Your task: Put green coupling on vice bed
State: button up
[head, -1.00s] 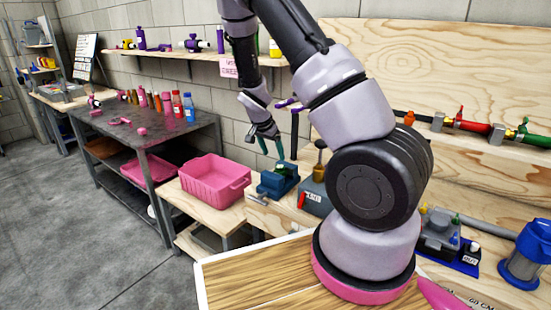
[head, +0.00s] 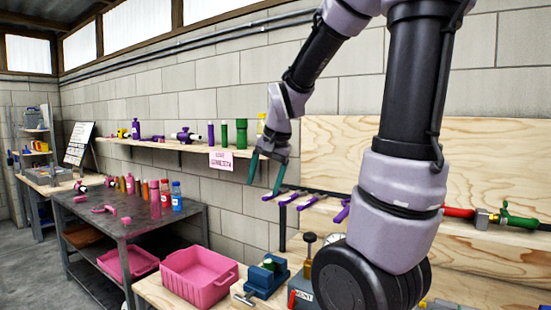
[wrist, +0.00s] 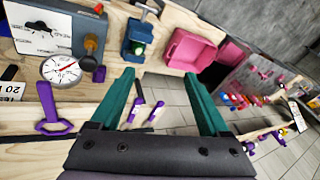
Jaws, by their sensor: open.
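My gripper (head: 264,188) is open and empty, with teal fingers pointing down, high above the blue vice (head: 262,282). In the wrist view my gripper (wrist: 158,76) has nothing between its fingers, and the vice (wrist: 133,32) stands ahead at the top. A small pale green spot (wrist: 140,49) shows at the vice; I cannot tell whether it is the green coupling. Green cylindrical pieces stand on the wall shelf left of my gripper: a wider one (head: 241,132) and a slim one (head: 224,134). I cannot tell whether either is the coupling.
A pink crate (head: 200,278) stands left of the vice. A dial gauge (wrist: 61,69) and a grey box (wrist: 45,28) are beside it. Purple-handled tools (head: 308,203) hang on a rail near my gripper. The wall shelf (head: 170,145) and a dark metal table (head: 130,222) are further left.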

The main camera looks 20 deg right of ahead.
jog(key=s+a+r+n+t, duration=0.1)
jog(key=s+r+n, duration=0.1)
jog(key=s+r, duration=0.2)
jog(key=s+a+r+n+t+y, duration=0.1)
jog(key=s+r, duration=0.3)
jog(key=s, duration=0.5)
jog(key=shift+s+a+r+n+t, duration=0.2)
jog(key=shift+s+a+n+t, duration=0.1)
jog(key=shift+s+n, duration=0.1)
jog(key=shift+w, duration=0.1)
